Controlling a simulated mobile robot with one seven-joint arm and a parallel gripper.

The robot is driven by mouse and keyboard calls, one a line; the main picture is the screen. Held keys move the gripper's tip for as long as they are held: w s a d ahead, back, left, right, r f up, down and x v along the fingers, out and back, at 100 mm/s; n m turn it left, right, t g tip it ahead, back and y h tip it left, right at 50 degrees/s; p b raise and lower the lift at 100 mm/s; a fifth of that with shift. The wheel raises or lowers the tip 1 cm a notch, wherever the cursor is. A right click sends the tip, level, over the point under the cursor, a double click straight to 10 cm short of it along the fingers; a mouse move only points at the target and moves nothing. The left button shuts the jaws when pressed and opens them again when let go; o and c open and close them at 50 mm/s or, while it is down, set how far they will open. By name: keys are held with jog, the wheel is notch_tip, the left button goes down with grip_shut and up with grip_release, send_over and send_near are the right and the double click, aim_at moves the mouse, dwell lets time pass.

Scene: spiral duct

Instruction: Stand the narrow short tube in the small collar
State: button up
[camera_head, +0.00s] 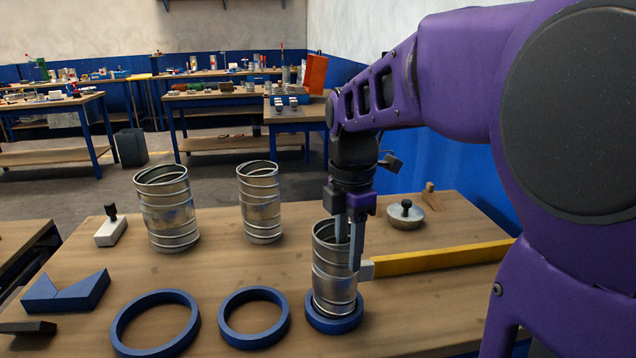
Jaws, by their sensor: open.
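The narrow short tube (332,282), a shiny ribbed metal cylinder, stands about upright at the front right of the bench. Its lower end is inside the small blue collar (324,328). The collar's front rim shows around its foot; whether it rests fully on the bottom is hidden. My gripper (349,246) points down at the tube's top right rim. It is open, with one finger reaching into the mouth and the other outside the right wall. I cannot tell whether either finger touches the metal.
Two more metal tubes stand behind, a wide one (168,212) and a slimmer one (260,205). Two larger blue collars (120,328) (227,328) lie empty to the left. A yellow bar (440,258) lies close right of the tube. A blue V-block (68,294) lies far left.

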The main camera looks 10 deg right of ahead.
notch_tip(320, 180, up, 15)
jog(key=p, duration=0.3)
jog(key=shift+r, duration=0.2)
